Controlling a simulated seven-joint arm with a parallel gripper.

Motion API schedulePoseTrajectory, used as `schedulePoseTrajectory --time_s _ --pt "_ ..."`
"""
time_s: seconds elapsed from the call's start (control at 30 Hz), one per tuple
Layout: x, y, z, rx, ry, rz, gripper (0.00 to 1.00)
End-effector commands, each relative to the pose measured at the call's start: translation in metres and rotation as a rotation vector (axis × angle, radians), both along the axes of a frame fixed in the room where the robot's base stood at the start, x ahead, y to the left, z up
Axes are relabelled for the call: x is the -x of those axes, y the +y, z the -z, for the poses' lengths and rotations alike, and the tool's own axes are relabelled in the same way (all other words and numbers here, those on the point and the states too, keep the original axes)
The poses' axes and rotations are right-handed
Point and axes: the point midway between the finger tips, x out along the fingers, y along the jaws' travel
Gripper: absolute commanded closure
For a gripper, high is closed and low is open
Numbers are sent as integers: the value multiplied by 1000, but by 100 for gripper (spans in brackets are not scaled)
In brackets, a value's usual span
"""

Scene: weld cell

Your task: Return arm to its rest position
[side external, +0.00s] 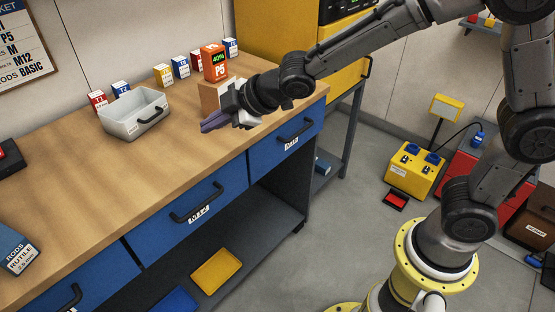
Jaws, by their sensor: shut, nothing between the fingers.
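My gripper (214,124) is at the end of my outstretched arm, above the front edge of the workbench top (70,198). It is shut and empty, with its purple-grey fingers together and pointing left. It hangs in front of a tan block (211,95) that carries an orange box (215,64) marked P5 and 40%. My gripper and wrist hide part of the tan block. From this one view I cannot tell how high the fingers are over the wood.
A grey bin (134,114) and several small boxes, including a yellow one (163,75), stand along the bench's back. Blue drawers with dark handles (197,203) face the front. A yellow cabinet (275,40) stands behind my arm. The bench's middle is clear.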

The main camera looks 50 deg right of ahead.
Motion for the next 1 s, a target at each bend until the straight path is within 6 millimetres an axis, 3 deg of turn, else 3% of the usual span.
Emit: schedulePoseTrajectory --time_s 0.03,0.2,0.3,0.4,0.5,0.63,0.7,0.8,1.0 --pt "9 -28 -29 -25 -21 77 100" --pt "66 -110 -87 -120 -21 338 100" --pt "116 -147 -102 -193 11 494 100" --pt "174 -173 -101 -281 72 646 100" --pt "231 -182 -81 -368 174 777 100" --pt "279 -175 -47 -425 348 877 100" --pt "293 -171 -33 -430 430 911 100" --pt "302 -169 -26 -434 485 940 100" --pt "303 -169 -26 -433 492 944 100"
